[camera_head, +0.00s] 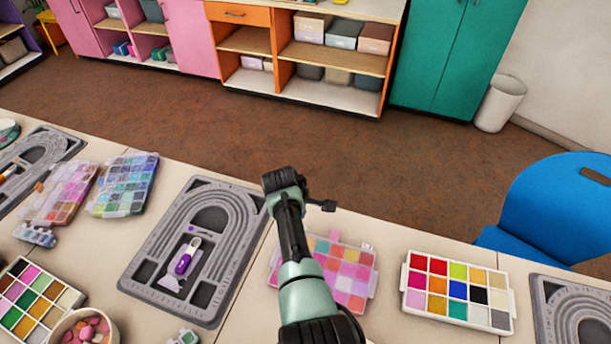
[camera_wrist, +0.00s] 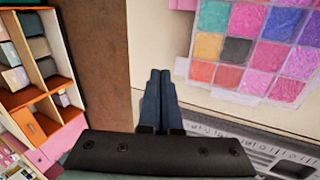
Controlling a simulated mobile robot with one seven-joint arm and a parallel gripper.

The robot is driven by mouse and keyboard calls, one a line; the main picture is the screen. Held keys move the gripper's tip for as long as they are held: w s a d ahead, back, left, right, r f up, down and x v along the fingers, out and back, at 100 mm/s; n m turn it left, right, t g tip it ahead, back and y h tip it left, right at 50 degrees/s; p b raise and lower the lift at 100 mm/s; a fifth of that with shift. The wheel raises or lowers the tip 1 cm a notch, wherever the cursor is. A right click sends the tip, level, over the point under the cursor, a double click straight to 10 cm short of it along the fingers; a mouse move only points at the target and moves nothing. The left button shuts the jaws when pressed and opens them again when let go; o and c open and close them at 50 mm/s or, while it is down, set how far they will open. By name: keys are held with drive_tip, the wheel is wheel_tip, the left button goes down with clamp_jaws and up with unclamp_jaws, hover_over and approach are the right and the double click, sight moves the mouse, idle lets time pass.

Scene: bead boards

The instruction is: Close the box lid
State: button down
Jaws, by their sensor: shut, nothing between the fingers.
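A bead box (camera_head: 352,270) with pink, red and orange compartments lies on the table, partly hidden behind my arm in the head view. In the wrist view a bead box (camera_wrist: 255,45), probably the same one, fills the upper right. It looks covered by something clear; I cannot tell whether its lid is open or shut. My gripper (camera_head: 328,206) is above the table's far edge, beyond this box. In the wrist view my gripper's fingers (camera_wrist: 160,73) are together, empty, and left of the box, seemingly apart from it.
A white-framed box (camera_head: 458,290) of coloured compartments lies to the right. A grey bead board (camera_head: 150,268) holding a purple-handled tool (camera_head: 187,255) lies left. Two clear-covered boxes, one bluish (camera_head: 124,184), lie farther left. A blue chair (camera_head: 550,215) stands beyond the table's far edge.

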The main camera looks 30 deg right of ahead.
wheel_tip(320, 180, up, 11)
drive_tip(key=shift+w+d+f, duration=0.15)
drive_tip(key=shift+f, duration=0.05)
